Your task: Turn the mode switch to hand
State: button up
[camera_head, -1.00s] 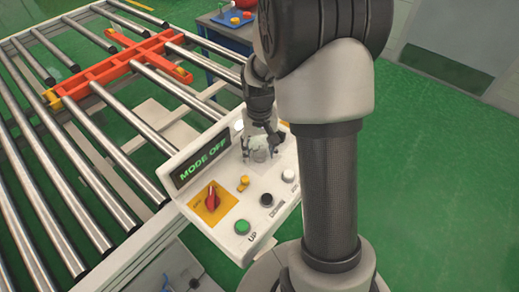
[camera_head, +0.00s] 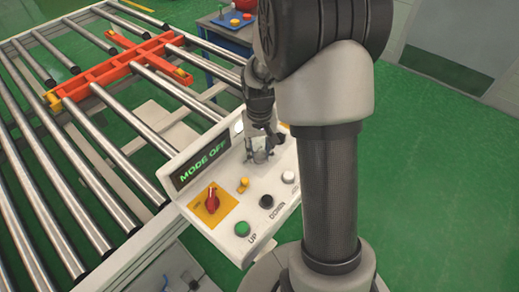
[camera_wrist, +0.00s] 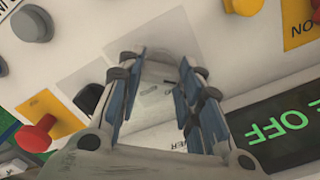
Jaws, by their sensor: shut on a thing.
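The control panel (camera_head: 222,218) has a green-lettered display (camera_head: 199,165) that reads MODE OFF. My gripper (camera_head: 259,156) points down at the panel's upper part. Its blue-padded fingers (camera_wrist: 155,85) stand on either side of a pale, see-through-looking switch (camera_wrist: 157,78) and are shut on it. The fingers cover much of this switch, so its exact pointing direction is hard to tell. No label for it reads clearly. A red rotary switch (camera_head: 212,200) on a yellow plate is at the panel's left end.
A yellow button (camera_head: 244,184), green UP button (camera_head: 242,228), black DOWN button (camera_head: 266,201) and white button (camera_head: 288,177) are close by. The roller conveyor (camera_head: 100,150) carries an orange frame (camera_head: 125,68).

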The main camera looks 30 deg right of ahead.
aim_at(259, 152)
jog(key=m+p, duration=0.2)
jog(key=m, duration=0.2)
jog(key=shift+m, duration=0.3)
jog(key=shift+m+p, duration=0.65)
jog(key=shift+m, duration=1.95)
jog(key=o, duration=1.1)
jog(key=shift+c, duration=0.2)
jog(key=shift+r, duration=0.1)
notch_tip(259, 152, up, 12)
